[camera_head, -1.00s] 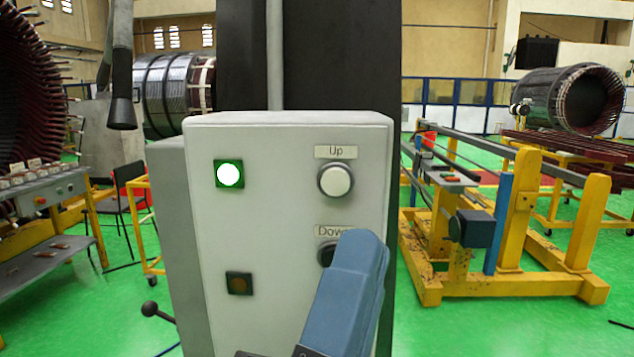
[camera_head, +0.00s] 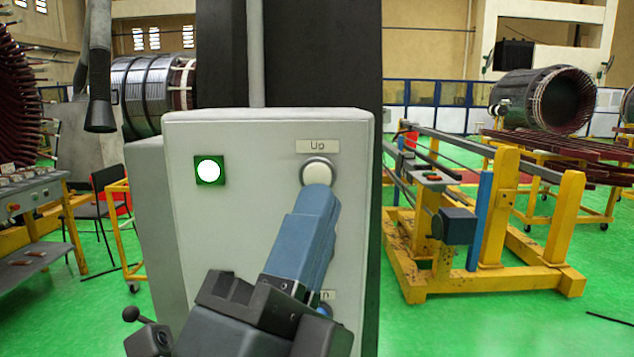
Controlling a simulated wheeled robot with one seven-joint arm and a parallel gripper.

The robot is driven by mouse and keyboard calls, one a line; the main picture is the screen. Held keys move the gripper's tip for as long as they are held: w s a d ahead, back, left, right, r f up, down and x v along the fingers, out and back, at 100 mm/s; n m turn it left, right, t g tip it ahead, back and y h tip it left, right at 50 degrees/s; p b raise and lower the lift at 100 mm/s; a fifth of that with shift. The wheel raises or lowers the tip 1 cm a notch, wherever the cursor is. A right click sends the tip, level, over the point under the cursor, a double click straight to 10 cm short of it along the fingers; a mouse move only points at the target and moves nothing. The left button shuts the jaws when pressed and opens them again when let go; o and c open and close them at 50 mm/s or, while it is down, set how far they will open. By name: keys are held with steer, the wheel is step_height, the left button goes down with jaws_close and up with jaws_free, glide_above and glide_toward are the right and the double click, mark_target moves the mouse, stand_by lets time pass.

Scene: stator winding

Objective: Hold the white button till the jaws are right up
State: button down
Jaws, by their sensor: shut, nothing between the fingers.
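The white button (camera_head: 317,171) sits in a dark ring under the "Up" label on the upper right of the grey control box (camera_head: 240,240). My gripper (camera_head: 318,192), with blue fingers, is shut and empty. Its tip overlaps the lower edge of the white button in the picture; I cannot tell whether it touches or presses it. The jaws of the machine are not in view.
A green-framed lamp (camera_head: 209,170) glows white on the box's upper left. A dark column (camera_head: 320,60) rises behind the box. A yellow frame stand (camera_head: 470,230) stands to the right on green floor.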

mark_target(317, 176)
steer(key=shift+w+d, duration=0.15)
steer(key=shift+w, duration=2.25)
steer(key=shift+w, duration=0.4)
